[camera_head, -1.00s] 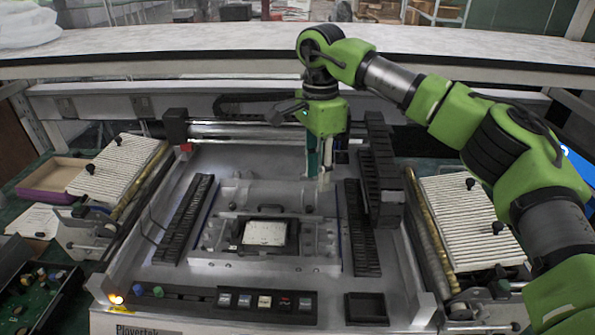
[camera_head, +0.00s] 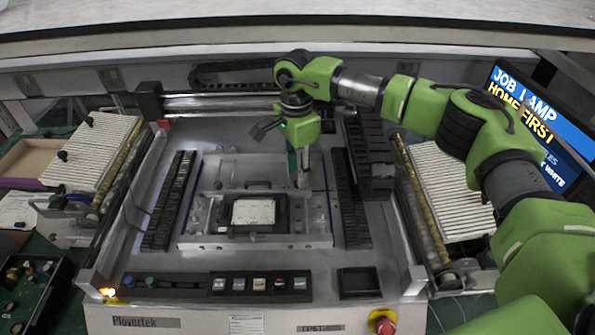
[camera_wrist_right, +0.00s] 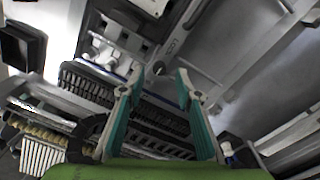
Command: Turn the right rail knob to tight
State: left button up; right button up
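My right gripper (camera_head: 303,183) hangs over the machine bed, just left of the upper part of the black right rail (camera_head: 351,205). The black ribbed rail also shows there (camera_wrist_right: 85,80), below and beyond the fingers. The left rail (camera_head: 168,205) stands on the other side of the bed. My left gripper is not in view.
A fixture with a pale board (camera_head: 254,212) sits mid-bed. A black stacked block (camera_head: 368,165) stands right of the gripper. A button strip (camera_head: 262,283) and red emergency stop (camera_head: 382,322) are in front. A monitor (camera_head: 530,115) and ribbed tray (camera_head: 450,188) are at right.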

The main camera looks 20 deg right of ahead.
jog(key=shift+s+f, duration=0.1)
jog(key=shift+f, duration=1.05)
grip_shut()
